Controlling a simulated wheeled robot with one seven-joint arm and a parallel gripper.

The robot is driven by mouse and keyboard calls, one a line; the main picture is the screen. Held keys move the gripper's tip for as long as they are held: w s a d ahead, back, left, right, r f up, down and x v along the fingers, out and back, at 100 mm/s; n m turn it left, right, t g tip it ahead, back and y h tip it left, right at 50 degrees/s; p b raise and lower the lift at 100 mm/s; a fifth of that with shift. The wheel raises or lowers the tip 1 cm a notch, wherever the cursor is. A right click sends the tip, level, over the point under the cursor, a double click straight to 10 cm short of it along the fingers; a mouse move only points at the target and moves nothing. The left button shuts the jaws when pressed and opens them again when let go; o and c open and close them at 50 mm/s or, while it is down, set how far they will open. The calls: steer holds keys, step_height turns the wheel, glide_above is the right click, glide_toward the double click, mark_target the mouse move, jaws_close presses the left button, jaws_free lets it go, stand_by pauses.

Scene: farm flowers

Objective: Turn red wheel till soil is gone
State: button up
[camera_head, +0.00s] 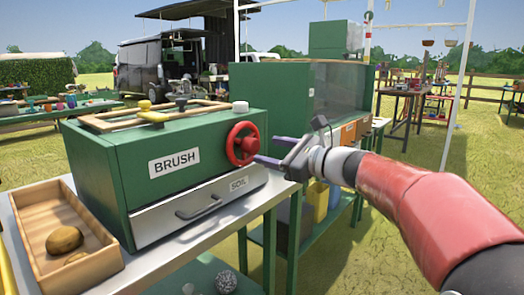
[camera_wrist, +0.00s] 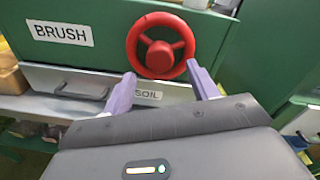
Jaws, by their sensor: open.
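The red wheel (camera_head: 242,144) is mounted on the front right of a green box labelled BRUSH (camera_head: 185,160). In the wrist view the red wheel (camera_wrist: 161,46) sits just beyond my fingertips. My gripper (camera_head: 268,150) is open, with its two purple fingers pointing at the wheel, and it holds nothing. In the wrist view the fingers (camera_wrist: 163,80) lie either side of the wheel's lower part; I cannot tell if they touch it. A grey drawer labelled SOIL (camera_head: 205,203) is shut below the wheel. No soil shows; the box's inside is hidden.
A wooden tray (camera_head: 42,210) with brown potato-like lumps stands left of the box on the metal table (camera_head: 180,238). A larger green cabinet (camera_head: 290,88) stands behind.

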steer(key=shift+v, duration=1.65)
steer(key=shift+s+a+f, duration=0.1)
steer(key=shift+a, duration=0.05)
steer(key=s+f+n+g+h, duration=0.5)
steer(key=s+f+n, duration=0.55)
steer(key=s, duration=0.55)
steer(key=s+d+f+n+h, duration=0.9)
steer(key=s+d+f+n, duration=0.1)
steer(key=s, duration=0.4)
steer(key=shift+d+f+p, duration=0.4)
steer(key=shift+d+f, duration=0.4)
steer(key=shift+f, duration=0.15)
steer(key=shift+s+r+n, duration=0.1)
steer(key=shift+n, duration=0.15)
